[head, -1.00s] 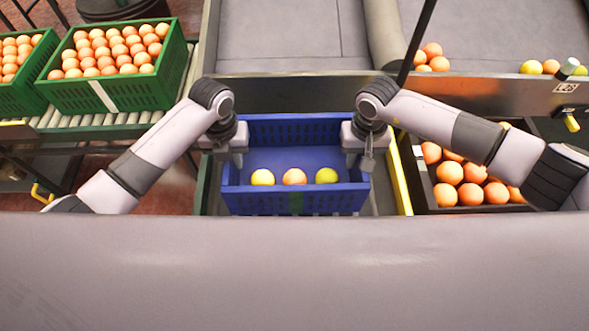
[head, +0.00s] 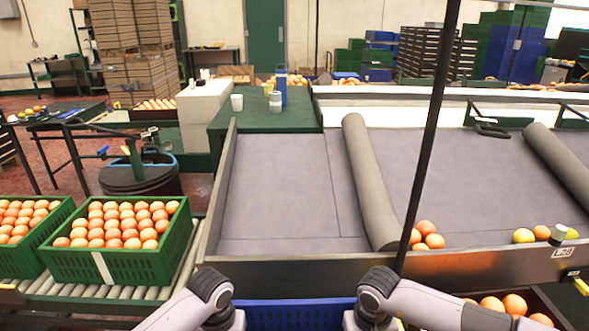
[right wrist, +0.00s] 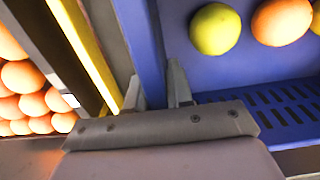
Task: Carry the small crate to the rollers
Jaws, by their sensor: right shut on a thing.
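The small blue crate (head: 295,313) shows only by its far wall at the bottom of the head view, between my two wrists. In the right wrist view its blue side wall (right wrist: 139,35) passes between the fingers of my right gripper (right wrist: 156,85), which is shut on it. Yellow (right wrist: 215,29) and orange (right wrist: 281,20) fruit lie inside. My left gripper (head: 226,323) is by the crate's left end; its fingers are below the picture, so its jaws are hidden. The rollers (head: 95,300) run at the lower left, under green crates.
Two green crates full of oranges (head: 118,262) occupy the visible rollers. A wide grey sorting table (head: 285,190) with a metal front edge lies ahead. A dark pole (head: 428,140) rises at the right. Oranges in a dark box (right wrist: 25,90) lie beyond a yellow rail (right wrist: 88,50).

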